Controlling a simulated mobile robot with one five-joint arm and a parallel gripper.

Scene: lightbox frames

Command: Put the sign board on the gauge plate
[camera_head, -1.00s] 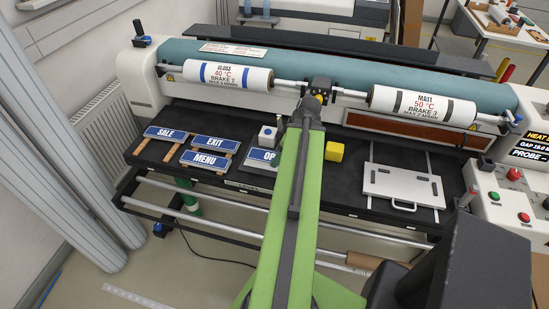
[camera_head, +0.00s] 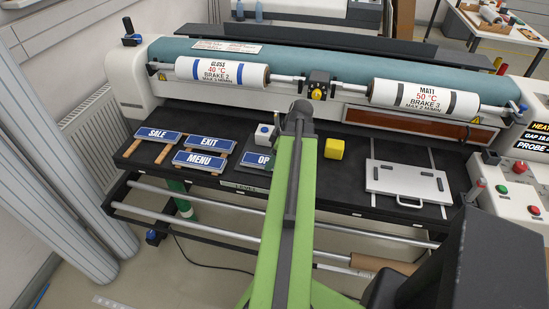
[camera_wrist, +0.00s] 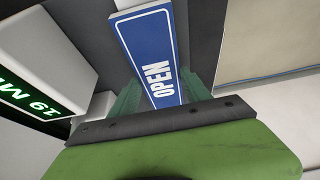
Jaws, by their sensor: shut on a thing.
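The blue sign board reading OPEN (camera_wrist: 158,60) is between the green fingers of my gripper (camera_wrist: 163,96) in the wrist view. My gripper is shut on it. In the head view only its left part, the blue OP sign (camera_head: 258,161), shows; my green arm hides the rest and my fingers. I cannot tell whether the board touches the black table. A pale metal plate with a handle (camera_head: 408,180), seemingly the gauge plate, lies flat and bare on the table's right side, to the right of my arm.
Blue signs SALE (camera_head: 158,134), EXIT (camera_head: 209,144) and MENU (camera_head: 199,161) lie at left on wooden strips. A white block (camera_head: 264,134) and a yellow cube (camera_head: 334,149) stand near my arm. A white box with a green display (camera_wrist: 40,75) is close in the wrist view.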

